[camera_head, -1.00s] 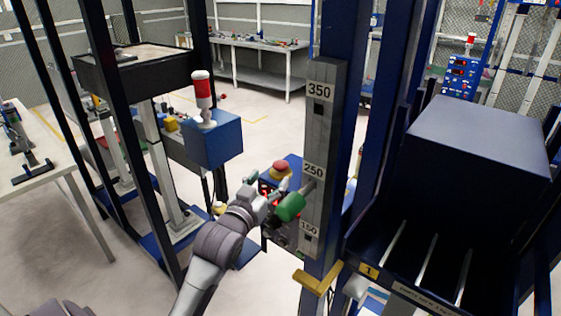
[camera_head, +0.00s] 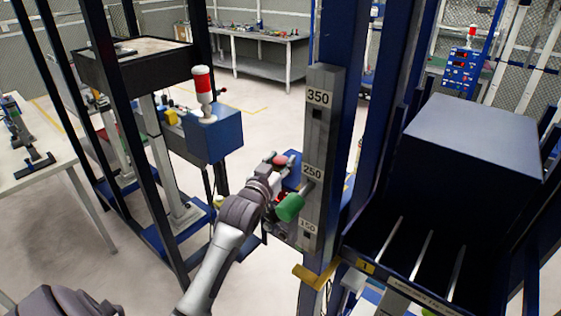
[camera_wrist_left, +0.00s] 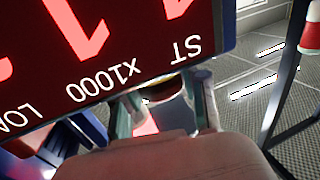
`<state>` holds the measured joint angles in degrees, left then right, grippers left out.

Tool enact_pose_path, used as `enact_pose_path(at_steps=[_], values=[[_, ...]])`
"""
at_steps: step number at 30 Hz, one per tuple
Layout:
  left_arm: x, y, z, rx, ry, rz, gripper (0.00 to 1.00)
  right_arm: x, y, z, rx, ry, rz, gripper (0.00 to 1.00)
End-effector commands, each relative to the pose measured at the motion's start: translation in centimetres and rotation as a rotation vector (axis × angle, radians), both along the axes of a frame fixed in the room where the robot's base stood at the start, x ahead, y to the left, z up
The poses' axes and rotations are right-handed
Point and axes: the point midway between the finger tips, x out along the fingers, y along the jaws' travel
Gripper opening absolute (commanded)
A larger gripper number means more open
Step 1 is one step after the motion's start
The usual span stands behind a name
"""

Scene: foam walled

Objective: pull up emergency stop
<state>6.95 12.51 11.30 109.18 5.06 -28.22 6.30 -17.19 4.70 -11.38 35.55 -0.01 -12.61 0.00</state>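The red emergency stop button (camera_head: 281,160) sits on top of the blue control box beside the grey numbered post. My left gripper (camera_head: 280,162) reaches it from the front, with one finger on each side of the red cap in the head view. In the left wrist view the two fingers of my left gripper (camera_wrist_left: 167,105) stand apart, with a dark red round shape between them that looks like the button. I cannot tell whether the fingers touch it. Much of the box is hidden behind my wrist. My right gripper is not in view.
A red-digit display (camera_wrist_left: 90,50) is very close to the gripper in the wrist view. A green knob (camera_head: 290,207) sticks out from the numbered post (camera_head: 318,120), just right of my wrist. A blue box with a red-and-white lamp (camera_head: 203,85) stands to the left.

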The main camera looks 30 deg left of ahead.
Motion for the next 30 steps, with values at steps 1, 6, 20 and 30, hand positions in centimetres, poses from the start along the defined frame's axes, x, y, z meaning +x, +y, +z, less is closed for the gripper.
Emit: enact_pose_path(at_steps=[1,6,20,30], values=[[0.0,0.0,0.0,0.000,0.000,0.000,0.29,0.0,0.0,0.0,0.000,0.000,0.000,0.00],[0.0,0.0,0.0,0.000,0.000,0.000,0.01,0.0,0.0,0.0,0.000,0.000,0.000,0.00],[0.0,0.0,1.7,-0.001,0.000,0.000,0.00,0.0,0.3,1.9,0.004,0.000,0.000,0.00],[0.0,0.0,1.7,0.001,-0.007,0.000,0.60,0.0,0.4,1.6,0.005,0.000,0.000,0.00]])
